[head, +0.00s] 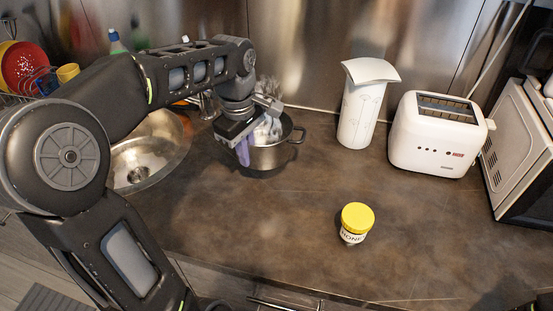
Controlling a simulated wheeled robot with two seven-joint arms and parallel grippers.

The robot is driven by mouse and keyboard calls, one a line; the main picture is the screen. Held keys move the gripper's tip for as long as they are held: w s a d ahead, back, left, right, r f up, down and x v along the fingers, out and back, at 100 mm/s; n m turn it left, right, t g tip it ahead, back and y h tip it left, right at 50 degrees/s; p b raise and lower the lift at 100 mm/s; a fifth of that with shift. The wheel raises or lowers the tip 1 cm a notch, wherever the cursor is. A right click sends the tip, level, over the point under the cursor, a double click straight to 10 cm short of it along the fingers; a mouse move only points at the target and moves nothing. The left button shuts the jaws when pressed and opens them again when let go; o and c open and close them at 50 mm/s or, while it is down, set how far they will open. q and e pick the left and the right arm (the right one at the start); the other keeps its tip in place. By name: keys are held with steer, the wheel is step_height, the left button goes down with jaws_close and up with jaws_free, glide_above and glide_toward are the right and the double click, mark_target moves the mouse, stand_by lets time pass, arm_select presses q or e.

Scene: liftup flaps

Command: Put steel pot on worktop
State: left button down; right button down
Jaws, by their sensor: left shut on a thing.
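The steel pot (272,157) is at the back of the brown worktop (285,212), just right of the sink. It looks upright, with one side handle showing on its right. I cannot tell whether its base touches the worktop. My left gripper (243,147) reaches over from the left and is shut at the pot's left rim or handle. The wrist and fingers hide that part of the pot, so the exact hold is unclear. My right gripper is not in view.
A round sink (150,158) lies left of the pot. A white paper-towel holder (359,110), a white toaster (436,135) and a microwave (518,140) stand to the right. A yellow-lidded honey jar (356,222) stands near the front. The worktop's middle is mostly clear.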

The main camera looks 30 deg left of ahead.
arm_select(q)
steer(key=shift+s+r, duration=0.1)
steer(key=shift+s, duration=0.05)
steer(key=shift+f, duration=3.15)
steer(key=shift+f+p, duration=0.4)
steer(key=shift+f, duration=1.5)
steer(key=c, duration=2)
jaws_free()
steer(key=shift+f, duration=0.15)
steer(key=shift+c, duration=0.2)
steer(key=o, duration=0.4)
steer(key=shift+o, duration=0.2)
